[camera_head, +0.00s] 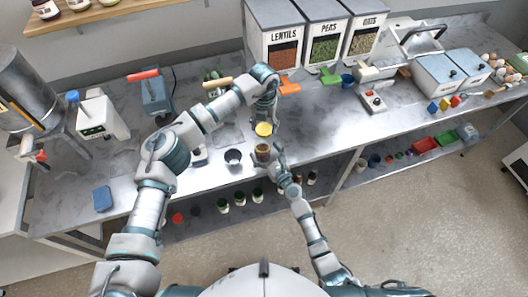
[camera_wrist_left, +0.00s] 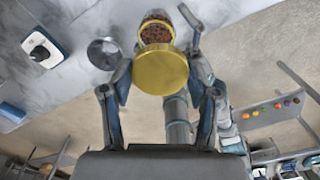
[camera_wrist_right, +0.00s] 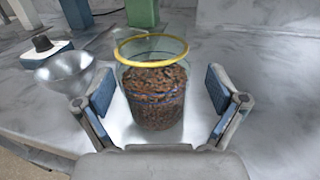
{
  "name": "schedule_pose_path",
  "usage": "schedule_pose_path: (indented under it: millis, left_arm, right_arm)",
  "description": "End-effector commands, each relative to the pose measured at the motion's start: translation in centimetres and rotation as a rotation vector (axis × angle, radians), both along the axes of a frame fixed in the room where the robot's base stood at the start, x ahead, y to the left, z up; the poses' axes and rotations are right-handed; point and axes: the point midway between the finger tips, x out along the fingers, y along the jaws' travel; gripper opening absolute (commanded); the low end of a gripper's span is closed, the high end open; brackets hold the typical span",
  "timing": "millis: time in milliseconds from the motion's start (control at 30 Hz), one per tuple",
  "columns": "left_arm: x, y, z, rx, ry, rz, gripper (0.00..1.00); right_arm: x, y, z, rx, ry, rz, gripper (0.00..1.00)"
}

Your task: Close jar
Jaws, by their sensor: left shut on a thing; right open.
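The glass jar (camera_head: 262,150) holds brown contents and stands upright near the front edge of the counter. It has a yellow ring around its mouth in the right wrist view (camera_wrist_right: 152,95). My left gripper (camera_head: 264,120) is shut on the yellow lid (camera_head: 263,129), its fingers on opposite sides of it in the left wrist view (camera_wrist_left: 160,70). The lid is apart from the jar, on the back side of it in the head view. My right gripper (camera_wrist_right: 155,100) is open, with one finger on each side of the jar and visible gaps at both sides.
A metal bowl (camera_head: 233,156) stands left of the jar. Bins of lentils (camera_head: 280,45), peas and oats stand at the back. An orange scoop (camera_head: 289,86) lies before them. Counter right of the jar is clear. Jars stand on the lower shelf (camera_head: 225,206).

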Motion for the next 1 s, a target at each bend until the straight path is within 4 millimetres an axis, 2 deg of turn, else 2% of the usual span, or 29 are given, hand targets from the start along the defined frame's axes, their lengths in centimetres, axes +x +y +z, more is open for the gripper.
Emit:
schedule_pose_path:
  millis: [300, 667, 700, 833, 1000]
  left_arm:
    - [0.0, 0.1, 0.0, -0.001, 0.0, 0.0, 0.45]
    - [0.0, 0.0, 0.0, 0.001, 0.0, 0.001, 0.45]
    - [0.0, 0.0, 0.0, 0.001, 0.0, 0.001, 0.45]
    - [0.0, 0.0, -0.5, 0.001, 0.001, 0.001, 0.45]
    - [-0.2, 0.0, -2.9, 0.003, 0.003, 0.0, 0.45]
  right_arm:
    - [0.2, 0.2, 0.0, -0.001, 0.0, 0.0, 0.95]
    - [0.2, 0.0, 0.0, 0.0, 0.0, 0.0, 0.05]
    - [0.2, 0.0, 0.0, 0.0, 0.0, -0.001, 0.03]
    - [0.2, 0.1, 0.0, 0.0, 0.0, -0.001, 0.02]
    - [0.2, 0.1, 0.0, -0.001, 0.001, -0.001, 0.02]
